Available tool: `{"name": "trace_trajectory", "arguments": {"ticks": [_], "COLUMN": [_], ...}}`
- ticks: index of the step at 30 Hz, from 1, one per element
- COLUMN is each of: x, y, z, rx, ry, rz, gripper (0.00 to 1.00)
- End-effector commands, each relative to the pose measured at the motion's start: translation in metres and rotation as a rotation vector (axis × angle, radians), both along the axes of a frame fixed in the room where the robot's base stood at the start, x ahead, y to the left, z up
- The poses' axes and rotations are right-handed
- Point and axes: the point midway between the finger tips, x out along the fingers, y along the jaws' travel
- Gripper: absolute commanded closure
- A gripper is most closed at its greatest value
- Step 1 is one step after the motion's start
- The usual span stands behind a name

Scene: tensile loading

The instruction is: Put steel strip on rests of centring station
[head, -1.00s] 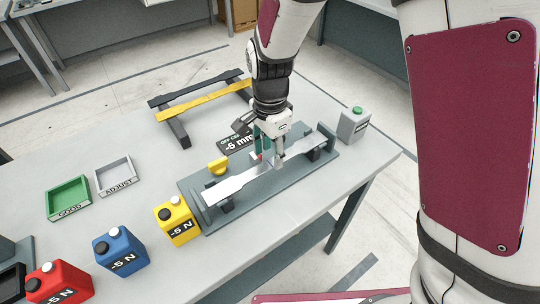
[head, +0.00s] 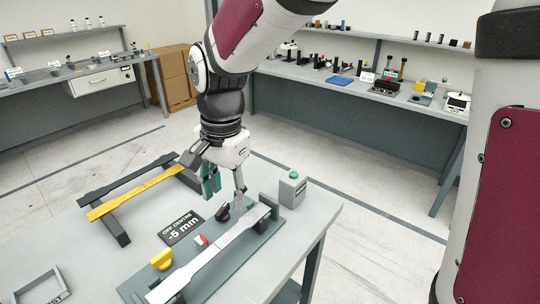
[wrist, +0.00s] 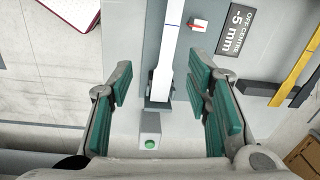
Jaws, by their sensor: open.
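The pale steel strip (head: 222,248) lies lengthwise along the grey centring station (head: 253,247), its far end by the dark rest and upright end plate. In the wrist view the strip (wrist: 168,45) runs up the middle, with its wide end at a dark rest (wrist: 157,103). My gripper (head: 226,188) is open and empty above the station's far end. In the wrist view its green-padded fingers (wrist: 158,85) stand wide apart on either side of the strip, clear of it. The strip's near end is partly cut off by the wrist view's top edge.
A yellow knob (head: 162,260), a red-and-white pointer (head: 201,239) and the "-5 mm" sign (head: 181,228) are beside the strip. A green-button box (head: 291,190) stands past the far end. Yellow (head: 135,194) and black (head: 125,177) strips lie on a rack at left.

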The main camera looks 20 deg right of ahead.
Motion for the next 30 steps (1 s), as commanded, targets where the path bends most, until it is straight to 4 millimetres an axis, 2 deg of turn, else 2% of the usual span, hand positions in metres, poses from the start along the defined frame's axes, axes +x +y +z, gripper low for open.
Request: {"name": "trace_trajectory", "arguments": {"ticks": [1, 6, 12, 15, 21, 24, 30], "x": [-0.009, -0.046, -0.098, -0.123, -0.156, -0.163, -0.165], "y": [-0.017, -0.063, -0.107, -0.124, -0.142, -0.146, -0.146], "z": [0.017, 0.054, 0.08, 0.086, 0.086, 0.085, 0.085], "rx": [0.02, 0.029, -0.048, -0.112, -0.231, -0.26, -0.27], "ry": [-0.034, -0.15, -0.292, -0.349, -0.403, -0.41, -0.412], "rz": [0.044, 0.253, 0.497, 0.605, 0.756, 0.791, 0.805], "gripper": [0.55, 0.55, 0.55, 0.55, 0.55, 0.55, 0.55]}}
